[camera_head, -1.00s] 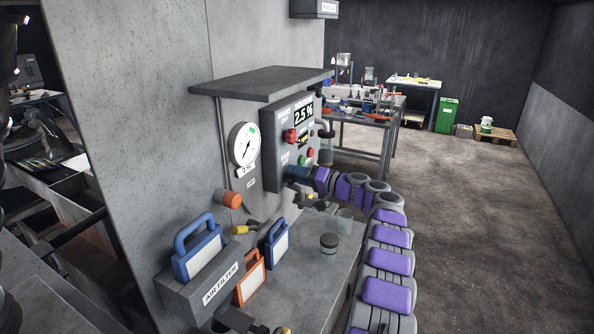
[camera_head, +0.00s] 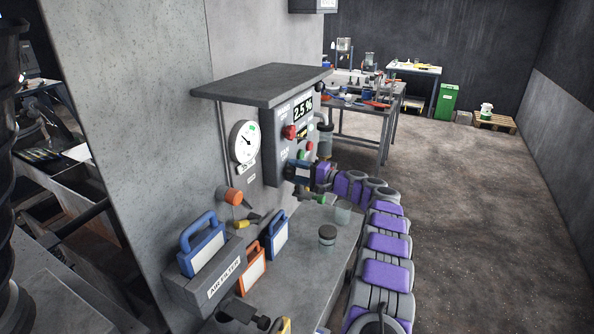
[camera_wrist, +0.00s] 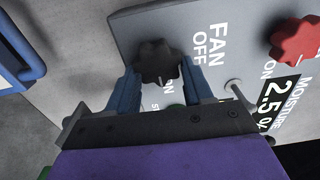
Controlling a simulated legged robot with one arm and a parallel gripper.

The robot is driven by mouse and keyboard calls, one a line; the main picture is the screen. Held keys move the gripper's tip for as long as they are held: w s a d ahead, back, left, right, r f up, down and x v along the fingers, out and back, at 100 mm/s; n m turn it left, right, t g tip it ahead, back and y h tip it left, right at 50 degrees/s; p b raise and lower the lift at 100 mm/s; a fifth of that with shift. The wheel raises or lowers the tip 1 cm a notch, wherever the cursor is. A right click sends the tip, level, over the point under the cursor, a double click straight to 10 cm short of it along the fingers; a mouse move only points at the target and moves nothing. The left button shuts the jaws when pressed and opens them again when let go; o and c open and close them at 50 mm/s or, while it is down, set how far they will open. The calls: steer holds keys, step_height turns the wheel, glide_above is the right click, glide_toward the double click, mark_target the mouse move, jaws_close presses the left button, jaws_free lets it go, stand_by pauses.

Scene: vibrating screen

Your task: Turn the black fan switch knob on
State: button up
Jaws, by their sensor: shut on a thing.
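The black fan switch knob (camera_wrist: 157,61) is a dark lobed knob on the grey control panel, beside the "FAN OFF / ON" lettering in the wrist view. My gripper (camera_wrist: 160,70) has its blue fingers on both sides of the knob and is shut on it. The fingers hide part of the "ON" lettering. In the head view, my gripper (camera_head: 298,170) is at the lower part of the control panel (camera_head: 270,150) and hides the fan knob there.
A red knob (camera_wrist: 297,38) and a moisture display (camera_wrist: 277,100) are close by on the panel. A shelf (camera_head: 262,85) overhangs it, and a round gauge (camera_head: 245,142) is at its left. Below stands a bench with air filters (camera_head: 203,245) and a jar (camera_head: 327,235). Floor is clear at right.

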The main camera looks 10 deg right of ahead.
steer(key=shift+f, duration=0.4)
steer(key=o, duration=1)
steer(key=shift+w+d, duration=0.1)
steer(key=shift+o, duration=0.2)
steer(key=shift+r, duration=0.15)
steer(key=v, duration=1.7)
steer(key=shift+d, duration=0.25)
